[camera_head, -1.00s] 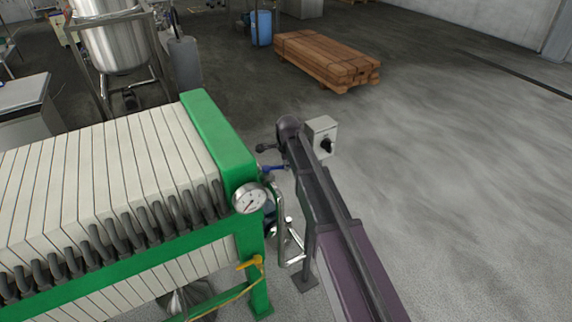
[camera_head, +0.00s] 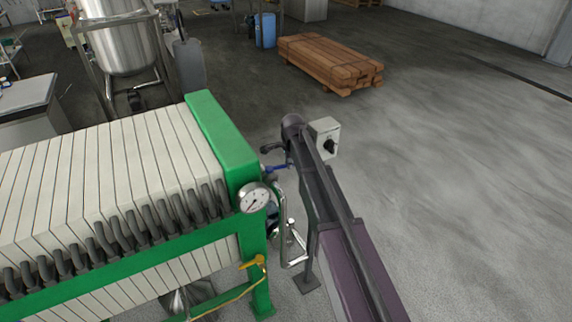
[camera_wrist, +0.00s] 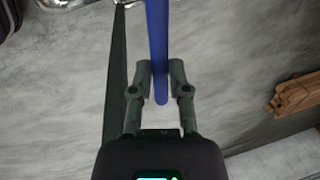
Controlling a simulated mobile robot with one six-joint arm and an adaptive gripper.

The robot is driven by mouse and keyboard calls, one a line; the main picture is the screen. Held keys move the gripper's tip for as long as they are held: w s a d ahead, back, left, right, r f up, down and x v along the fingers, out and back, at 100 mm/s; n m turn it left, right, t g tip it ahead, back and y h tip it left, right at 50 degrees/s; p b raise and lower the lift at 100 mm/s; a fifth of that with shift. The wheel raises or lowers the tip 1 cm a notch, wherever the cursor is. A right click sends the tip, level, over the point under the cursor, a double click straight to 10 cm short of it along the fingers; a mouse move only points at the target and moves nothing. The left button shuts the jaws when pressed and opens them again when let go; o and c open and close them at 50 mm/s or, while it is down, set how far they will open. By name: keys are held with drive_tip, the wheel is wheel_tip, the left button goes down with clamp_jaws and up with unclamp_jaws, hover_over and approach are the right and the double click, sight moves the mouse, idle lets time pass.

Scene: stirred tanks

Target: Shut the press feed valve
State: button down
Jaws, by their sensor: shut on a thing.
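The press feed valve's blue lever handle (camera_head: 277,168) shows just right of the green press end frame. In the wrist view the blue lever (camera_wrist: 158,50) runs from the top edge down between my fingers. My gripper (camera_wrist: 160,75) is shut on the lever near its free end, with a finger on each side. In the head view my gripper (camera_head: 270,149) is small and dark beside the lever, and its fingers are hard to make out. The valve body is mostly hidden behind the press frame and gauge.
The green filter press (camera_head: 222,140) with pale plates fills the left. A round pressure gauge (camera_head: 254,198), a yellow valve handle (camera_head: 253,262) and a grey switch box (camera_head: 325,138) are close by. A timber stack (camera_head: 330,62) lies behind. The floor at right is clear.

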drive_tip(key=shift+w+a+n, duration=0.35)
drive_tip(key=shift+w+n, duration=0.25)
drive_tip(key=shift+n, duration=0.5)
drive_tip(key=c, duration=0.6)
unclamp_jaws()
